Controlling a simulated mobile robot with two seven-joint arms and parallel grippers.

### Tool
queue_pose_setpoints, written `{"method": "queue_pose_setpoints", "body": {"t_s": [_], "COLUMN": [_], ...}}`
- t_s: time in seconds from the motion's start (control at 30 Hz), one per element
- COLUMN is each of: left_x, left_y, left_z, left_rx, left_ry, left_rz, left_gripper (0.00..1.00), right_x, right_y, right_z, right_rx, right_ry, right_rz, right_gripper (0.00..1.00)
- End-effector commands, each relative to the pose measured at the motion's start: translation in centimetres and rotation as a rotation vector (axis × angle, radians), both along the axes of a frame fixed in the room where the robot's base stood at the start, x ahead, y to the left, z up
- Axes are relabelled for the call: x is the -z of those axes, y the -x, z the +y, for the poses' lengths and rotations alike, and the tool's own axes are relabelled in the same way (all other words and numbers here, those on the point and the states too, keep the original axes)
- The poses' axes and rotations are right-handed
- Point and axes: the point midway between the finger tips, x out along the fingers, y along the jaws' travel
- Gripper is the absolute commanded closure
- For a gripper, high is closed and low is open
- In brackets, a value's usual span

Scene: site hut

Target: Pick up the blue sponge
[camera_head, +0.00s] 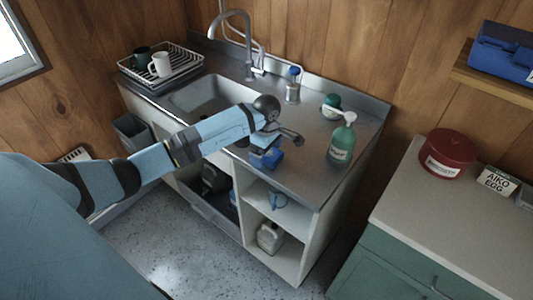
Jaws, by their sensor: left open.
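The blue sponge (270,160) sits on the metal counter near its front edge, to the right of the sink. My left arm reaches in from the left, and my left gripper (277,139) is open just above and behind the sponge. The gripper partly hides the sponge's top, and I cannot tell whether a finger touches it. My right gripper is out of view.
A green soap bottle (342,142) stands right of the sponge. Behind are a green-topped item (332,101) and a blue-topped brush in a holder (293,88). The sink (208,92), tap (248,45) and dish rack (185,67) lie left. Counter between sponge and bottle is clear.

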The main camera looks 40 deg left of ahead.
Motion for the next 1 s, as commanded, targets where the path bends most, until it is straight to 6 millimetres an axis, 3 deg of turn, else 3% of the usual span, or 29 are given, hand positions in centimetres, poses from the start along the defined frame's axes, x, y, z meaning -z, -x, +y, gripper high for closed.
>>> {"method": "queue_pose_setpoints", "body": {"t_s": [0.27, 0.5, 0.83, 1.0], "left_x": [0.3, 0.3, 0.1, -1.2], "left_y": [0.0, 0.0, 0.0, -0.1], "left_z": [0.0, 0.0, 0.0, 0.1], "left_rx": [0.000, 0.000, 0.000, 0.002], "left_ry": [0.000, 0.000, 0.000, -0.001], "left_rz": [-0.001, -0.001, -0.002, -0.004], "left_gripper": [0.04, 0.57, 0.57, 0.57], "right_x": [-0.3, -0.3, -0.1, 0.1], "right_y": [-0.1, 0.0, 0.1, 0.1], "right_z": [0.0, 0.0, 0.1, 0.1], "right_rx": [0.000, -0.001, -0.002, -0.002], "right_ry": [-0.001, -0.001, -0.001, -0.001], "right_rz": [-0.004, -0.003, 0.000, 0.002], "right_gripper": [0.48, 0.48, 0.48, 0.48]}}
